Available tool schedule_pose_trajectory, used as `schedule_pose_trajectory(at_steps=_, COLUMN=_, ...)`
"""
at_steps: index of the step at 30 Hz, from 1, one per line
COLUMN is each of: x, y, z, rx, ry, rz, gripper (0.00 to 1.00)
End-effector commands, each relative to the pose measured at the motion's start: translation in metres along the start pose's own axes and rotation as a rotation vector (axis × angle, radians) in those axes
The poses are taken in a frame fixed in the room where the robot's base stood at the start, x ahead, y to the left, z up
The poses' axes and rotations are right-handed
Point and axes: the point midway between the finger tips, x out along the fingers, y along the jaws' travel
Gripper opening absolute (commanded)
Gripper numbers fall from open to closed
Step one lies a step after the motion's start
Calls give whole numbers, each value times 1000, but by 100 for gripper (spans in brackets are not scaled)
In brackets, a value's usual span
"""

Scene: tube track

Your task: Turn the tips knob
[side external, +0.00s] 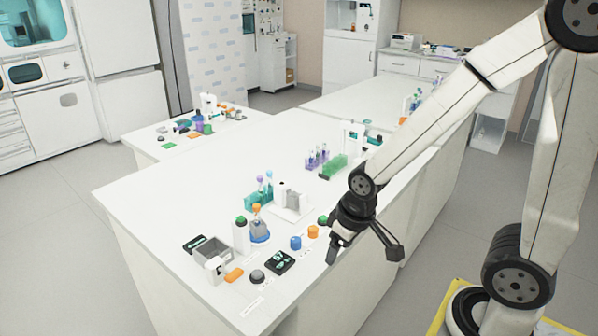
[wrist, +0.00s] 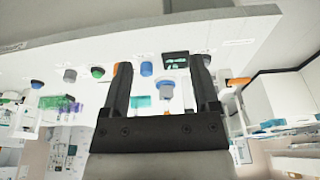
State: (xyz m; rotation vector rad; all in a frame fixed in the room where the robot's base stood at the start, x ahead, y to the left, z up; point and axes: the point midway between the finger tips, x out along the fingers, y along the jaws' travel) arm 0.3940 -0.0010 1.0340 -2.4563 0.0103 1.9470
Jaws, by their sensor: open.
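Several round knobs stand along the near edge of the white bench; their labels are too small to read, so I cannot tell which is the tips knob. In the side view there are a dark grey knob (side external: 257,276), a blue one (side external: 295,243), an orange one (side external: 313,232) and a green one (side external: 323,221). In the wrist view, the blue knob (wrist: 146,69) shows between the spread fingers of my gripper (wrist: 160,63), and the left finger partly hides an orange one.
A dark display (side external: 280,262) lies between the grey and blue knobs. The bench's front left corner is clear.

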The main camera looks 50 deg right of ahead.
Motion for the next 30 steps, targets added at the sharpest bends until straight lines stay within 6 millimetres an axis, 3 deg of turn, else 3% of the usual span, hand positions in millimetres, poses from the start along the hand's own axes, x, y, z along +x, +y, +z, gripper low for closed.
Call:
schedule_pose_trajectory(at_steps=5, x=2, y=10, z=-15, rx=77, ry=-13, rz=8, gripper=78)
schedule_pose_trajectory(at_steps=11, x=9, y=38, z=-50, rx=274, ry=-47, rz=28, gripper=78)
schedule_pose_trajectory(at_steps=21, x=29, y=119, z=-110, rx=721, ry=-116, rz=77, gripper=78)
schedule_pose_trajectory(at_steps=30, x=50, y=202, z=-137, rx=1102, ry=-171, rz=125, gripper=78)
